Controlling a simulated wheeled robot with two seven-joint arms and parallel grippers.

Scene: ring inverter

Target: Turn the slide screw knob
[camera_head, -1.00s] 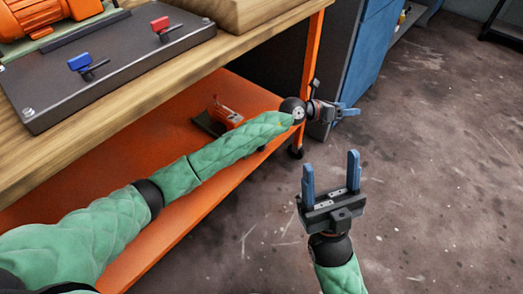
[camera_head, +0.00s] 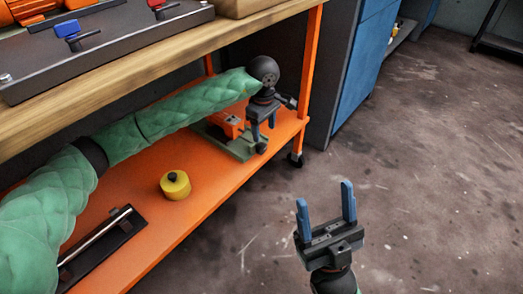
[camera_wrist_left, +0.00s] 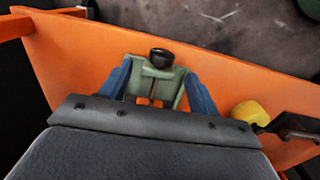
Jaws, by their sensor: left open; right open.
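On the orange lower shelf stands a slide with a green base (camera_head: 238,150) and an orange block (camera_head: 229,123). Its black knob (camera_head: 261,148) is at the near right end. My left gripper (camera_head: 263,133) is open and points down, just above the knob in the head view. In the left wrist view the black knob (camera_wrist_left: 161,56) and green base (camera_wrist_left: 152,83) show between the two blue fingers, with the knob near the fingertips. I cannot tell whether the fingers touch anything. My right gripper (camera_head: 324,194) is open and empty over the floor.
The lower shelf (camera_head: 205,205) also holds a yellow cylinder (camera_head: 175,185) and a dark tray with a rod (camera_head: 100,240). The wooden tabletop (camera_head: 150,75) lies above, carrying a plate with blue and red knobs. An orange table leg (camera_head: 308,75) stands near my left gripper.

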